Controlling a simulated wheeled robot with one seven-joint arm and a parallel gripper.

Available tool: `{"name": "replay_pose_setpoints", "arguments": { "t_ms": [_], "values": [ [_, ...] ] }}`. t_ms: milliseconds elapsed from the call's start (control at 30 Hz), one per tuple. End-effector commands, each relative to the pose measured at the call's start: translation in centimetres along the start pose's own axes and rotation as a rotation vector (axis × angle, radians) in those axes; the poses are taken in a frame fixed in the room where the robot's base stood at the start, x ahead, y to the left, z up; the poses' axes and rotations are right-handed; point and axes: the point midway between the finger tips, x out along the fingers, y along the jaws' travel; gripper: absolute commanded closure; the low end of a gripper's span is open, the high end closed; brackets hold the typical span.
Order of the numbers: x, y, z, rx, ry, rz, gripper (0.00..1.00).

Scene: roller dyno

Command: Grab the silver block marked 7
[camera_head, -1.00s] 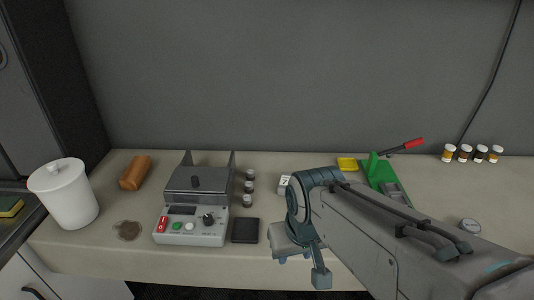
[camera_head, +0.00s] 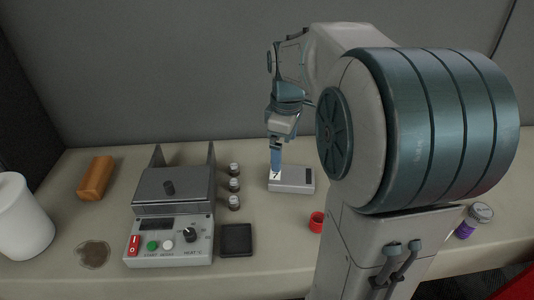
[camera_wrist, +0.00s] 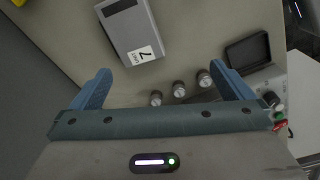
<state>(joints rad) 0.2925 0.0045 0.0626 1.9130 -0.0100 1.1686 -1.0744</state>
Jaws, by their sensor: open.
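The silver block marked 7 (camera_head: 297,181) lies on the counter to the right of the small vials. It is a flat box with a white label reading 7 on its left end. In the wrist view the block (camera_wrist: 128,27) lies ahead of the fingers, with its label end toward them. My gripper (camera_wrist: 164,82) is open and empty, with its two blue fingers spread wide. In the head view my gripper (camera_head: 276,162) points down at the label end of the block, and its fingers hide part of that end. I cannot tell whether they touch it.
A machine with buttons and a knob (camera_head: 168,240), several capped vials (camera_head: 234,185) and a black square tray (camera_head: 236,240) stand left of the block. A red ring-like item (camera_head: 317,221) sits in front. A brown block (camera_head: 95,178) and white canister (camera_head: 22,215) are farther left.

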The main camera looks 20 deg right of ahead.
Motion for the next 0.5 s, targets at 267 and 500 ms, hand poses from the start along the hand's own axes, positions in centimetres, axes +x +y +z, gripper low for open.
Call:
{"name": "replay_pose_setpoints", "arguments": {
  "t_ms": [267,500],
  "values": [
    [1.4,5.1,0.8,-0.229,-0.012,-0.053,0.0],
    [4.9,5.2,0.9,-0.251,-0.013,-0.061,0.0]
  ]
}}
